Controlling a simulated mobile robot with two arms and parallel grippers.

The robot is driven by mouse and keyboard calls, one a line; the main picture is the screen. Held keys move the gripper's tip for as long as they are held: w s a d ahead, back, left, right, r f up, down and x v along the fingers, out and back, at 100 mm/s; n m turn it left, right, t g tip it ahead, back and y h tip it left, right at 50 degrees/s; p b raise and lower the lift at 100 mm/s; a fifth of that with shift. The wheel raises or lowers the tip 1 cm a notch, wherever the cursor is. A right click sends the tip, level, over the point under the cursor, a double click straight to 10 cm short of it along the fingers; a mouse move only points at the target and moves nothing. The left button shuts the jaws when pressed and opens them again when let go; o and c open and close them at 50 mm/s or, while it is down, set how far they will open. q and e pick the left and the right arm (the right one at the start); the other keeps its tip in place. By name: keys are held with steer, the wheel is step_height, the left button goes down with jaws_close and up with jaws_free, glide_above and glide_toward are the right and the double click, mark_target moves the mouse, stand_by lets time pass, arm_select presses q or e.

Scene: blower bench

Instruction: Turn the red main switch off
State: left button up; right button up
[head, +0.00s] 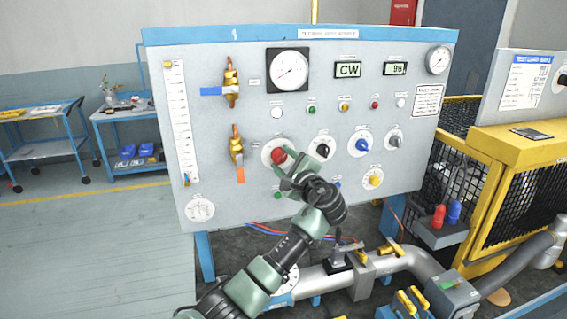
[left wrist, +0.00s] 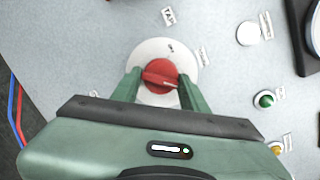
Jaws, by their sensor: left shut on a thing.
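The red main switch (head: 278,156) is a red knob on a round white plate, left of centre on the grey panel. It also shows in the left wrist view (left wrist: 160,73), with a raised grip bar lying nearly level, slightly tilted, and the white plate (left wrist: 147,49) around it. My left gripper (head: 283,160) is at the knob, its green fingers on either side of it and shut on it. The fingers hide the knob's lower right part in the head view. My right gripper is not in view.
The panel (head: 210,140) carries a black knob (head: 321,146), a blue knob (head: 361,145) and a yellow knob (head: 374,180) close by. Pipes (head: 330,281) run below the panel.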

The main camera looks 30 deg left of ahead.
arm_select(q)
steer(key=n+b, duration=0.3)
steer(key=shift+n, duration=0.4)
steer(key=n+h+b, duration=0.1)
steer(key=n+b, duration=0.2)
steer(key=n, duration=0.1)
steer(key=shift+r, duration=0.1)
steer(key=n+h+b, duration=0.1)
steer(key=n+b, duration=0.2)
steer(key=n, duration=0.1)
steer(key=shift+s+r+t, duration=0.1)
steer(key=shift+t, duration=0.2)
steer(key=shift+a+n+t+b, duration=0.1)
steer(key=shift+n+t+b, duration=0.2)
steer(key=shift+n+b, duration=1.1)
steer(key=shift+r+n+h+p, duration=0.1)
steer(key=shift+n+h+p, duration=0.25)
steer(key=shift+n, duration=0.25)
steer(key=o, duration=1.3)
steer(key=shift+s, duration=0.1)
